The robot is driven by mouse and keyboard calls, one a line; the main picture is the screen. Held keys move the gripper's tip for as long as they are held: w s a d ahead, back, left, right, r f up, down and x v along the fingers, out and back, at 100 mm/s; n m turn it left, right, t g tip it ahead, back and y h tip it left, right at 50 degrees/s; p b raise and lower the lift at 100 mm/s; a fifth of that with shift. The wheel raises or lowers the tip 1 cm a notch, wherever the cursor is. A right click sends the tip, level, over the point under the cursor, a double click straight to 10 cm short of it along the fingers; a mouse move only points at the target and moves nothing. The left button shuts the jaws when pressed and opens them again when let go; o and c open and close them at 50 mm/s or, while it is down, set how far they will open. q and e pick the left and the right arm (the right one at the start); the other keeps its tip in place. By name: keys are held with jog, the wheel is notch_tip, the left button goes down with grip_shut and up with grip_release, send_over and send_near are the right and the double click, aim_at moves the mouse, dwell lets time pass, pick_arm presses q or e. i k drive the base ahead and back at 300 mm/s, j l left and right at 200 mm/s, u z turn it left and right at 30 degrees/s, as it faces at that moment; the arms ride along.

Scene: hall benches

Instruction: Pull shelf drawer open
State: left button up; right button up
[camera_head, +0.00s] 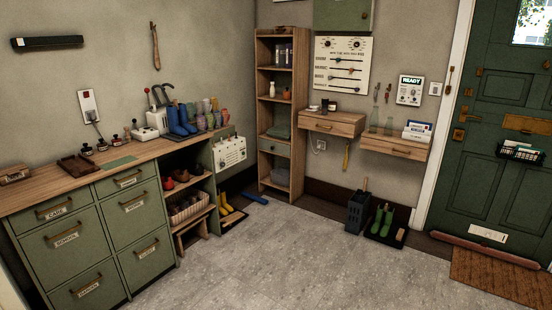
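A tall wooden shelf (264,110) stands in the back corner. Neither of my grippers is in view.
A green cabinet (92,242) with labelled drawers and a wooden counter stands at left. Yellow boots (226,205), a dark bin (357,212) and green boots on a tray (385,232) stand on the floor. A green door (487,160) is at right. The middle floor is clear.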

aim_at(334, 128)
jog(key=i+u, duration=0.2)
jog(key=i, duration=2.35)
